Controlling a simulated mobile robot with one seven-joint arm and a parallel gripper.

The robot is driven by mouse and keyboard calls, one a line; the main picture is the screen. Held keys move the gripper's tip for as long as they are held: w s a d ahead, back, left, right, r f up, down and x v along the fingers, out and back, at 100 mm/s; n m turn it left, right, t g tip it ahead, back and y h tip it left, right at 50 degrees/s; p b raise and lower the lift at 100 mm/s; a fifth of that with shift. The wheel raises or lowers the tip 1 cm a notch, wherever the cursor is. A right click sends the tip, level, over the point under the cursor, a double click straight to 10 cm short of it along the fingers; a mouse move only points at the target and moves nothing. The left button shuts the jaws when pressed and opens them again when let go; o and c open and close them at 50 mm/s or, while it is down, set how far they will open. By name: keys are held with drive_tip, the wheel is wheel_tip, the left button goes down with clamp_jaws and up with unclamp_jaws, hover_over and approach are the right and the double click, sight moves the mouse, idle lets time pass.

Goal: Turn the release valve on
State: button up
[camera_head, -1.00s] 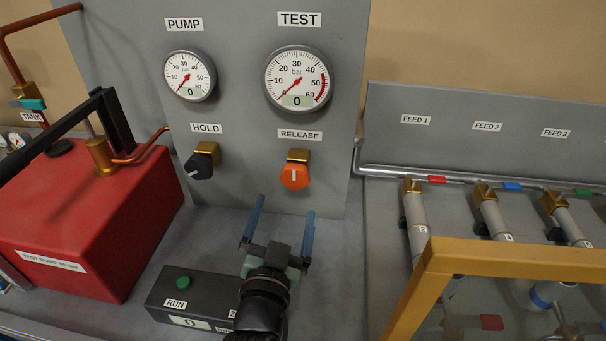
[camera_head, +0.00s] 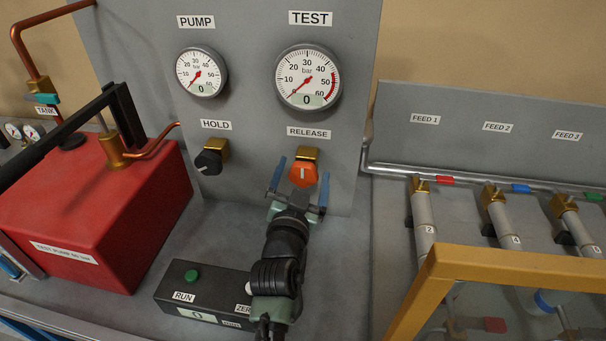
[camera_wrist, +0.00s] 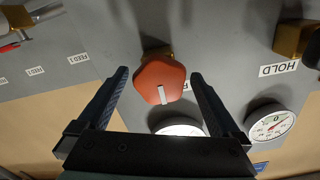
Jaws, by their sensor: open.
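The release valve is an orange knob (camera_head: 303,174) with a white line, on a brass fitting below the RELEASE label (camera_head: 308,132). Its line stands near upright in the head view. My gripper (camera_head: 301,168) is open, with one blue finger on each side of the knob. In the wrist view the orange knob (camera_wrist: 161,82) sits between the two open fingers (camera_wrist: 160,84), with a visible gap on both sides. I cannot tell whether the fingertips reach past its front face. The TEST gauge (camera_head: 307,77) above reads 0.
The black HOLD knob (camera_head: 209,161) is to the left, under the PUMP gauge (camera_head: 201,72). The red test pump (camera_head: 95,215) stands at left. A yellow frame (camera_head: 500,262) and feed pipes stand at right.

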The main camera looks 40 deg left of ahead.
drive_tip(key=c, duration=1.3)
drive_tip(key=shift+c, duration=0.2)
drive_tip(key=shift+n, duration=0.4)
drive_tip(key=n, duration=0.4)
drive_tip(key=shift+n, duration=0.3)
drive_tip(key=n+p, duration=0.1)
drive_tip(key=n, duration=0.5)
drive_tip(key=n+p, duration=0.1)
drive_tip(key=n, duration=0.5)
drive_tip(key=shift+n+p, duration=0.4)
drive_tip(key=n, duration=0.2)
drive_tip(key=n+p, duration=0.1)
drive_tip(key=n, duration=0.2)
drive_tip(key=shift+s+a+f+n, duration=0.1)
drive_tip(key=shift+f+n, duration=0.05)
drive_tip(key=shift+n, duration=0.45)
